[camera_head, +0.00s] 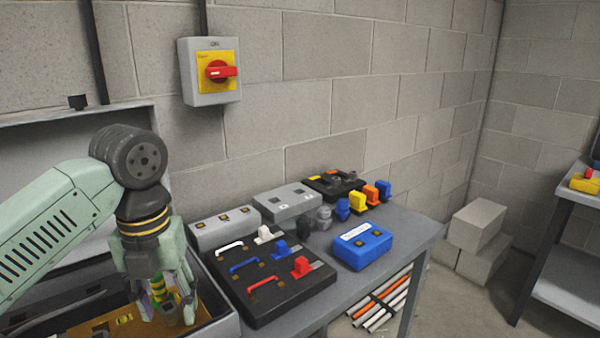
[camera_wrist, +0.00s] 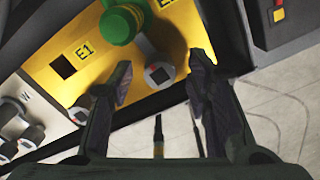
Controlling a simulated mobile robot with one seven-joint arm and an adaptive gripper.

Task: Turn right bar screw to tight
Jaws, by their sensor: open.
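A yellow bar (camera_wrist: 45,78) with an "E1" label fills the upper left of the wrist view. In the head view the brassy bar (camera_head: 122,322) lies low in the enclosure, partly hidden by my gripper. A metal screw head (camera_wrist: 158,74) with a dark square centre sits at the bar's edge, below a partly cut-off second label. My gripper (camera_wrist: 160,62) is open, with one finger on each side of this screw head in the picture; contact cannot be told. A green round part (camera_wrist: 118,26) stands on the bar. In the head view my gripper (camera_head: 167,311) points down over the enclosure.
A black board (camera_head: 268,318) with coloured handles lies right of my gripper on the grey bench (camera_head: 408,240). A blue box (camera_head: 362,246) and grey boxes (camera_head: 287,200) stand beyond. A red-handled switch (camera_head: 217,72) is on the wall. Floor at right is partly clear.

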